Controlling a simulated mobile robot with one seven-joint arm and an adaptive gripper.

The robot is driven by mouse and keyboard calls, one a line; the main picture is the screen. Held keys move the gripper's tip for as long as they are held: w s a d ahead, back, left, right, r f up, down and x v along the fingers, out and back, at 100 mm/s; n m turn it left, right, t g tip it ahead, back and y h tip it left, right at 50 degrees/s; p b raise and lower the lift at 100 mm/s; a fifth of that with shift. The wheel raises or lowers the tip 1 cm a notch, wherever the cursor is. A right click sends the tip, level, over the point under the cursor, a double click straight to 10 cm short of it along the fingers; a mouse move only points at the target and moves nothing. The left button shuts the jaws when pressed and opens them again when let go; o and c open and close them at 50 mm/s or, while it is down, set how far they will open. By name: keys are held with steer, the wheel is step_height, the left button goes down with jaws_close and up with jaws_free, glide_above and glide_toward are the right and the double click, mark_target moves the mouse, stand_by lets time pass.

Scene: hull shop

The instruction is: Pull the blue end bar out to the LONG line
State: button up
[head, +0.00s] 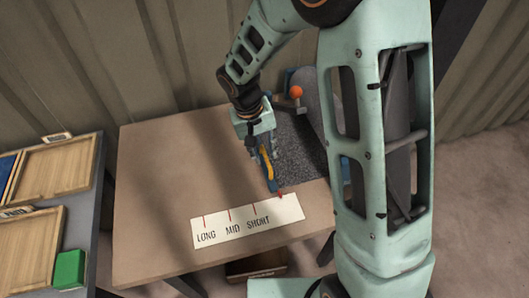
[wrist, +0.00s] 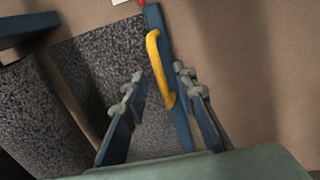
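The blue end bar (head: 273,182) stands along the left edge of a grey speckled bed and also shows in the wrist view (wrist: 154,18). Its yellow handle (wrist: 155,55) is on the bar, partly hidden by my gripper in the head view (head: 266,164). A red pointer (head: 281,194) at the bar's near end lies right of the SHORT line. The white scale card (head: 285,209) has red LONG, MID and SHORT lines, LONG farthest left. My gripper (wrist: 159,74) is open, with one finger on each side of the handle in the picture; no contact is visible.
The brown tabletop (head: 160,190) is clear left of the bar. An orange knob (head: 296,91) on a lever stands behind the bed. A side bench at left holds wooden trays (head: 56,167) and a green block (head: 69,269). A ribbed wall (head: 110,60) rises behind the table.

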steer(key=shift+f, duration=0.3)
jaws_close()
stand_by(0.3)
